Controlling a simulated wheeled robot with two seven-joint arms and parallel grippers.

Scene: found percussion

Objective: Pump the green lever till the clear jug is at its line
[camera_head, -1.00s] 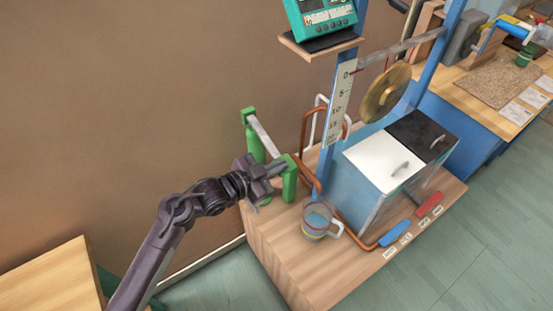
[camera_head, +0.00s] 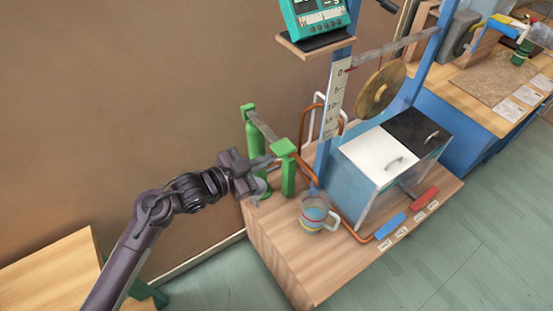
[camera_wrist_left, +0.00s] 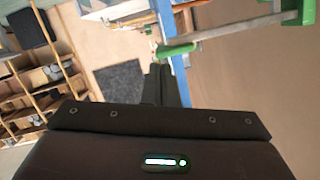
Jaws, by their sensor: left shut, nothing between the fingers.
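The green lever's near end (camera_head: 284,147) is joined by a grey bar to a green post at the back left of the wooden bench. It also shows in the left wrist view (camera_wrist_left: 177,50). The clear jug (camera_head: 312,214) stands upright on the bench below and right of the lever, with coloured bands around it. Its level against the line is too small to read. My left gripper (camera_head: 272,162) is shut and empty, close to the lever's near end; I cannot tell whether it touches. Its dark fingers show in the left wrist view (camera_wrist_left: 164,86). My right gripper is not in view.
A blue box (camera_head: 378,170) with white and black lids stands right of the jug. A blue frame carries a scale strip (camera_head: 337,95), a brass disc (camera_head: 381,88) and a teal display (camera_head: 318,16). Copper pipe runs beside the jug. The bench's front left is clear.

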